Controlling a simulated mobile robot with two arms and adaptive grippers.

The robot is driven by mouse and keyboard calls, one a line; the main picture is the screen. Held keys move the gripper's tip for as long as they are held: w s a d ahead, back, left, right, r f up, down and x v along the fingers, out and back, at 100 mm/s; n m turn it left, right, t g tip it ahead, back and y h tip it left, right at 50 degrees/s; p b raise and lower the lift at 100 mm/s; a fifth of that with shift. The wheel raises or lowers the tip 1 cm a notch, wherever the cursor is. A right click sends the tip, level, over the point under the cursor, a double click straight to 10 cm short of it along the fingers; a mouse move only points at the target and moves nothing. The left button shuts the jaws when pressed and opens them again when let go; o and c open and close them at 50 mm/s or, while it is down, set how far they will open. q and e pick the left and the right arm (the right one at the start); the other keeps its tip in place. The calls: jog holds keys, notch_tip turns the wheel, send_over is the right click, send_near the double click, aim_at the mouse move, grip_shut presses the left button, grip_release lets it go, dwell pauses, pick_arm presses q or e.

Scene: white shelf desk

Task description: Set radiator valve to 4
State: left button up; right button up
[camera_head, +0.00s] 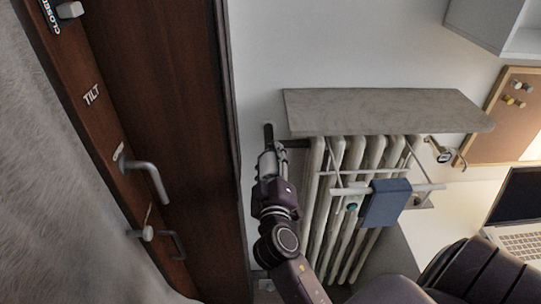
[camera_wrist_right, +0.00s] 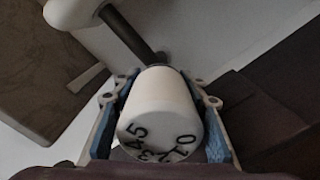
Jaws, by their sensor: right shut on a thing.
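The radiator valve knob (camera_wrist_right: 160,100) is white and fills the middle of the right wrist view. Its end face carries black digits, with 5, 4 and 3 at the left and 0 at the right; no index mark can be made out. My right gripper (camera_wrist_right: 165,88) is shut on the knob, with one blue-padded finger on each side. A dark pipe runs from the knob's far end up and left. In the head view my right gripper (camera_head: 268,150) is at the radiator's (camera_head: 345,165) upper left end, and the knob is hidden there. My left gripper is out of view.
A grey shelf board (camera_head: 385,110) lies just above the radiator. A rack with a blue cloth (camera_head: 385,203) hangs at its front. A brown door (camera_head: 165,90) with handles stands close on the left. A desk with a laptop (camera_head: 515,215) is at the right.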

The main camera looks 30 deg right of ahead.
jog(key=n+p, duration=0.2)
jog(key=n, duration=0.4)
jog(key=shift+f, duration=0.1)
dwell(0.4)
jog(key=o, duration=1.2)
